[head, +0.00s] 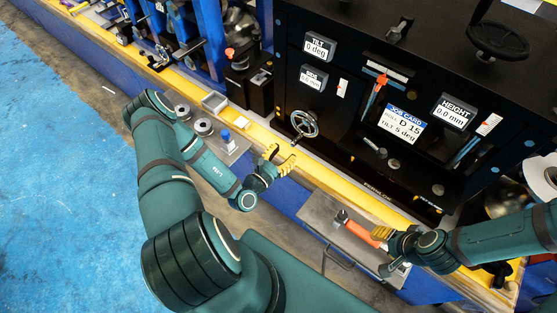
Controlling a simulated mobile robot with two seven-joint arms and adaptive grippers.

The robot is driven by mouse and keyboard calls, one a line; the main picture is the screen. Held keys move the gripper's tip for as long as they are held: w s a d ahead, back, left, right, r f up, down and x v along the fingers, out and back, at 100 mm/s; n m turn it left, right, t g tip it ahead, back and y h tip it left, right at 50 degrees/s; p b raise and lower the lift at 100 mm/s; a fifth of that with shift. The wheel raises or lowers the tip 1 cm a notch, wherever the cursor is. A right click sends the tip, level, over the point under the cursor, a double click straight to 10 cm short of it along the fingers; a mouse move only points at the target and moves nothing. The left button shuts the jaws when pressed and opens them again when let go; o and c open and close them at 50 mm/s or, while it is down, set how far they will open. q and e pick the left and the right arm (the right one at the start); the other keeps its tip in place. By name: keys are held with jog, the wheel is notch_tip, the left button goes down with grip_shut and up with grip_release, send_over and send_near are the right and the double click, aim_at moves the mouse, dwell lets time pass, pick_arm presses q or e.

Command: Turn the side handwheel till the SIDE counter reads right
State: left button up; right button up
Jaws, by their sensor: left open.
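The side handwheel (304,124) is a small silver spoked wheel low on the front of the black machine. The SIDE counter (312,78) is a small display above it; its digits are small and seem to read 0.0 mm. The job card (404,124) on the machine front reads D 15 and TILT 5 deg. My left gripper (278,158) is open and empty, with yellow fingers, just below and left of the handwheel, apart from it. My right gripper (384,234) is at the lower right, beside an orange-handled tool (360,232); whether its fingers are open is unclear.
The TILT counter (319,47) reads 0 deg and the HEIGHT counter (453,112) 0.0 mm. A black handwheel (498,40) is on top of the machine. A grey tray (322,219) holds the tool. A blue-knobbed item (225,136) stands left of my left gripper.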

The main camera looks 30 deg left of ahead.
aim_at(292, 146)
pick_arm(q)
jog(key=w, duration=0.2)
jog(key=w+b, duration=0.1)
jog(key=w, duration=0.1)
jog(key=w+b, duration=0.1)
jog(key=w, duration=0.1)
jog(key=shift+w+d, duration=0.15)
jog(key=shift+d, duration=0.15)
jog(key=shift+p, duration=0.3)
grip_shut()
